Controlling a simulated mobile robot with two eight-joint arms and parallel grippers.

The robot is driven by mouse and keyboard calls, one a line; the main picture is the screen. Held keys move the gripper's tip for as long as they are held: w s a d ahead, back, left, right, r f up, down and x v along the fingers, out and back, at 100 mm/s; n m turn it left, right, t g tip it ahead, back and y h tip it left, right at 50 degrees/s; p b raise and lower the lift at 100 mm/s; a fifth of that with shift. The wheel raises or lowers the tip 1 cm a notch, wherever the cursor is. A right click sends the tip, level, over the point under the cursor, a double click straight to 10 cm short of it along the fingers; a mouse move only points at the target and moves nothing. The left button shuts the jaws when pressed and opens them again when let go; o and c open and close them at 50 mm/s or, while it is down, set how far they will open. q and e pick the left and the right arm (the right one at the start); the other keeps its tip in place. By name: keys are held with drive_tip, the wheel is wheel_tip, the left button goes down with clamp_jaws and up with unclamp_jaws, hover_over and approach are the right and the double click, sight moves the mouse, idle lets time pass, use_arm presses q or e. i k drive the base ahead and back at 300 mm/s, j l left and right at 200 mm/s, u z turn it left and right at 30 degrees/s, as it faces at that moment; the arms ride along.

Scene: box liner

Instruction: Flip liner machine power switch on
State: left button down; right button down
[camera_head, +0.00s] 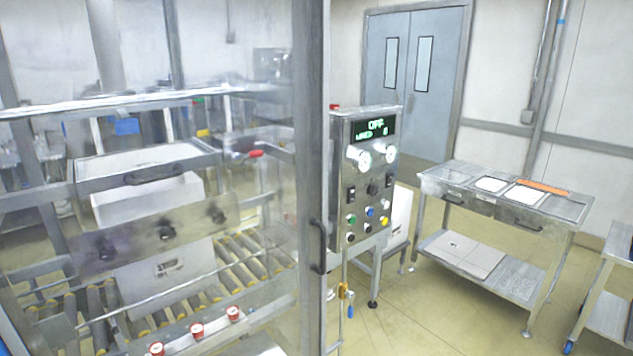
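The liner machine's control panel (364,180) stands right of the centre on a metal post. Its green display (375,128) reads OFF on the top line. Below it are two round white gauges, a dark round knob (372,189), small dark switches (389,181) and (351,194), and several coloured buttons (370,211). I cannot tell which of these is the power switch; the labels are too small to read. Neither of my grippers shows in the head view.
A clear guarded enclosure with a metal frame post (310,150) and door handle (319,246) fills the left. Inside are a roller conveyor (240,262) and a white box (165,275). A steel table (508,195) stands right; floor (430,310) in front is clear.

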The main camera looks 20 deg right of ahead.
sight(351, 194)
drive_tip(key=z, duration=1.2)
